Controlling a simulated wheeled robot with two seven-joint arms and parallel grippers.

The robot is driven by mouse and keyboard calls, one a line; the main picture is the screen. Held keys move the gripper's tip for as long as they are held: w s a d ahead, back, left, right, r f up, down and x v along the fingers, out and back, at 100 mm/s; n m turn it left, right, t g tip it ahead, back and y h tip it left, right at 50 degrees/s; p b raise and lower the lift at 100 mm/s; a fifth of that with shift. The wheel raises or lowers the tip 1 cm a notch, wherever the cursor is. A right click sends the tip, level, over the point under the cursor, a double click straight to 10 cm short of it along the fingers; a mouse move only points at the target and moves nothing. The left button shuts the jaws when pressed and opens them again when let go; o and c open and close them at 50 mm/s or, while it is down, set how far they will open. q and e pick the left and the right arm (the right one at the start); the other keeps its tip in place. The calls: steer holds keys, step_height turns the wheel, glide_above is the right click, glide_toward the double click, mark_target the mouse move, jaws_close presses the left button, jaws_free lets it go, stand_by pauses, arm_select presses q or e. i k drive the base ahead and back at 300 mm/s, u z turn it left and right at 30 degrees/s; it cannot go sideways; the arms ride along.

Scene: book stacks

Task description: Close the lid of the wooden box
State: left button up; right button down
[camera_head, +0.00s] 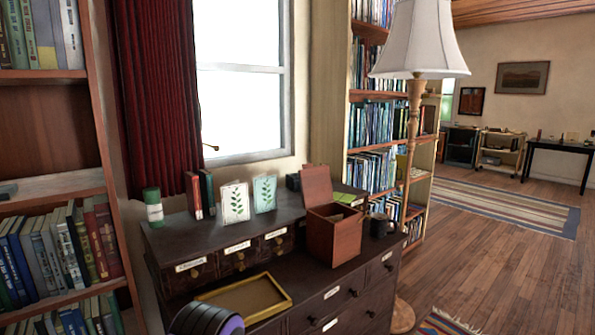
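The wooden box (334,241) is reddish brown and stands on the right part of the dark cabinet top. Its lid (317,186) is open and stands upright at the back left of the box. The box's opening faces up, and its inside is mostly dark from here. Neither of my grippers is recognisable in the head view, so I cannot see what they hold or how far they are from the box.
The dark cabinet (335,303) has labelled drawers. A dark mug (380,226) stands close right of the box. Two leaf-print cards (236,203), a green-and-white cylinder (153,207) and a yellow-rimmed tray (247,298) are to the left. A floor lamp (416,125) stands behind right.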

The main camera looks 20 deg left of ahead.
mark_target(316, 187)
steer(key=u, duration=0.05)
steer(key=k, duration=0.65)
steer(key=z, duration=0.65)
steer(key=i, duration=1.35)
steer(key=u, duration=0.9)
